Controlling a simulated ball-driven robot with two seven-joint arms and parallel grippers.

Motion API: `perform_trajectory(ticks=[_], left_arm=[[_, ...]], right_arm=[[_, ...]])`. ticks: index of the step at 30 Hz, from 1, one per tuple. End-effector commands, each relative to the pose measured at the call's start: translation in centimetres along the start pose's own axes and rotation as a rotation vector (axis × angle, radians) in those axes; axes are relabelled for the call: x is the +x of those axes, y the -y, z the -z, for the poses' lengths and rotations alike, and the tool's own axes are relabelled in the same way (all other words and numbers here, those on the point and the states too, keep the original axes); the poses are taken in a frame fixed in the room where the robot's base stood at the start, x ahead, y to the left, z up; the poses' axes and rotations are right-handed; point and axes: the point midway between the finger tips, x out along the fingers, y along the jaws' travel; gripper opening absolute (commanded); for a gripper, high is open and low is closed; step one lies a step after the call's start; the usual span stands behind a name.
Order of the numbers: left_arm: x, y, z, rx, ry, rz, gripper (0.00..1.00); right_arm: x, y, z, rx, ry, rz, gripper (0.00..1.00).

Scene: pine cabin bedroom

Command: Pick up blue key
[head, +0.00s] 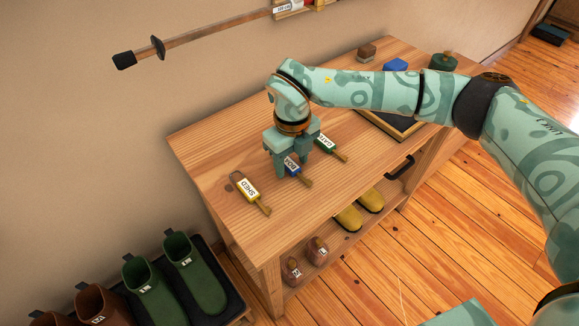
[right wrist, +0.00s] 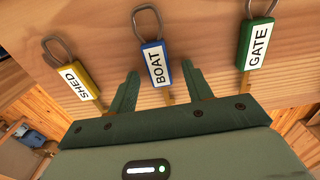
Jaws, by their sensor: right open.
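The blue key (head: 291,164) lies on the wooden bench top, its tag reading BOAT; in the right wrist view its blue tag (right wrist: 157,64) sits between the two fingertips, with a metal ring at its far end. My right gripper (head: 292,171) is open over it, one finger on each side, and holds nothing. The right wrist view shows the open fingers (right wrist: 159,72) too. Part of the key is hidden by the gripper. My left gripper is not in view.
The yellow SHED key (head: 248,190) lies left and the green GATE key (head: 326,144) right of the gripper. A dark framed tray (head: 402,128), a blue item (head: 395,65) and a green round item (head: 443,62) stand farther back.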

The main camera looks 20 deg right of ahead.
Motion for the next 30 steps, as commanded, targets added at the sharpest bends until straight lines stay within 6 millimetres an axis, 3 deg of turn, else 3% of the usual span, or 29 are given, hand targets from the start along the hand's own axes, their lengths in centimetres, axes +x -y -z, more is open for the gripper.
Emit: perform_trajectory(ticks=[7,12,23,30], left_arm=[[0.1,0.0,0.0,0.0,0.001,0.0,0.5],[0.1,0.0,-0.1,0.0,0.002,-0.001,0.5],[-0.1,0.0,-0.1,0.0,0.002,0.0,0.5],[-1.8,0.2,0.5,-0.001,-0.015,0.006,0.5]], right_arm=[[0.3,0.0,-0.1,0.0,0.003,0.001,0.47],[0.3,0.0,-0.1,-0.001,0.002,0.001,0.02],[-0.1,0.0,-0.1,0.0,0.003,0.001,0.02],[-3.7,0.0,-0.1,-0.001,0.008,0.003,0.02]])
